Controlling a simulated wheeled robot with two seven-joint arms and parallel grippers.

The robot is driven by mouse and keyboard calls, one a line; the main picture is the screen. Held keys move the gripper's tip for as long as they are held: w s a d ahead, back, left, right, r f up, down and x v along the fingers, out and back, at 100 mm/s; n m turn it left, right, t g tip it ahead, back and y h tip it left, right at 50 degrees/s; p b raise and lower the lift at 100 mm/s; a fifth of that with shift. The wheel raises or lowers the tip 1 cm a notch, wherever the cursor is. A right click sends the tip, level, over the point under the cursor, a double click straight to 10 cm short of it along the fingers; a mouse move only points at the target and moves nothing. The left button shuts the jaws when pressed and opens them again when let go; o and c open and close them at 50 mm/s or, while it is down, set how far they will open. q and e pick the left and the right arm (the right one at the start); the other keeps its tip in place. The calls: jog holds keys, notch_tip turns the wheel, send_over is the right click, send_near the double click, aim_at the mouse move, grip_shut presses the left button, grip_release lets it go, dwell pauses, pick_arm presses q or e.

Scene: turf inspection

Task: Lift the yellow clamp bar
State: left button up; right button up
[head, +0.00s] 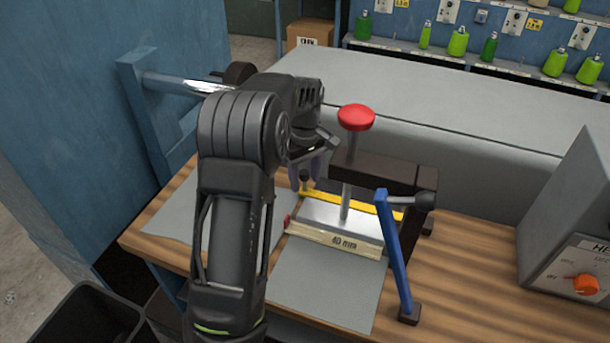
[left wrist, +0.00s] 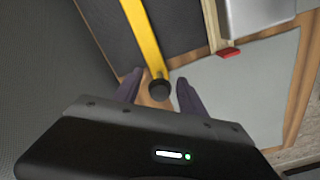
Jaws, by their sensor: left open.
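The yellow clamp bar (head: 349,200) runs low behind the metal press plate (head: 340,221) on the wooden bench. A dark knob stands at its left end. In the left wrist view the bar (left wrist: 141,38) comes down from the top edge and ends at the black knob (left wrist: 159,88). My left gripper (head: 306,172) is open, at the knob end of the bar. In the left wrist view its two fingers (left wrist: 158,84) lie on either side of the knob; contact cannot be told. My arm hides part of the bench. My right gripper is not in view.
The press has a red-topped post (head: 356,117), a dark arm and a blue lever (head: 392,250) at its right. A grey control box (head: 570,215) with an orange knob stands at the right. A blue frame (head: 140,110) rises at the left.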

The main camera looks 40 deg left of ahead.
pick_arm(q)
jog(key=shift+f, duration=0.2)
jog(key=shift+c, duration=0.3)
grip_shut()
dwell(1.0)
